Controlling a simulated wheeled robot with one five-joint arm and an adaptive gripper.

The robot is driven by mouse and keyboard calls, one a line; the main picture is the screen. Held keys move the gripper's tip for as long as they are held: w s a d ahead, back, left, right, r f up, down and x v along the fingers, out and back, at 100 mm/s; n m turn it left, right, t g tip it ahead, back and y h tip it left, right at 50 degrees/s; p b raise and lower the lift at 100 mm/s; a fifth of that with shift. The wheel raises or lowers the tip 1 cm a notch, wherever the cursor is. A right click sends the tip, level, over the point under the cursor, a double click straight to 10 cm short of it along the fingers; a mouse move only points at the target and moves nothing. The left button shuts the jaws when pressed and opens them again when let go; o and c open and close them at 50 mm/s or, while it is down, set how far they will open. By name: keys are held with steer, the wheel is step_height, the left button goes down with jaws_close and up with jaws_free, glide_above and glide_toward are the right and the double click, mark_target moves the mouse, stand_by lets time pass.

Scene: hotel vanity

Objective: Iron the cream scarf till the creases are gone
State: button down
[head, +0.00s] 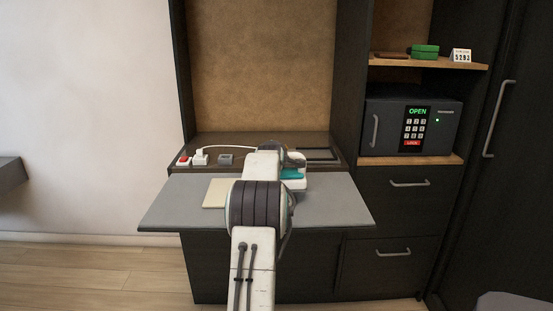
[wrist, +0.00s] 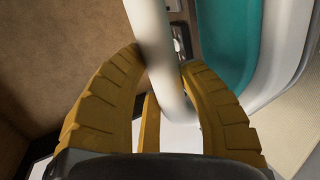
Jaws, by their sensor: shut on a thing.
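The cream scarf (head: 215,193) lies on the grey pull-out board (head: 170,205), partly hidden behind my arm. Any creases in it are too small to tell. The white and teal iron (head: 292,174) is at the right of my arm, towards the back of the board. It also shows in the wrist view (wrist: 228,35). My gripper (wrist: 162,62) has its yellow fingers shut around the iron's white handle (wrist: 152,30). A pale woven surface, probably the scarf, shows at the right edge of the wrist view (wrist: 302,115).
A red switch (head: 183,161), a white plug (head: 200,158) with a cord and a grey block (head: 225,159) sit on the ledge behind the board. A safe (head: 412,124) reading OPEN stands in the right-hand cabinet. The board is clear at its left and right ends.

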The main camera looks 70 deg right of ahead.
steer(key=shift+r+p, duration=1.05)
steer(key=shift+r, duration=1.6)
steer(key=shift+r, duration=0.1)
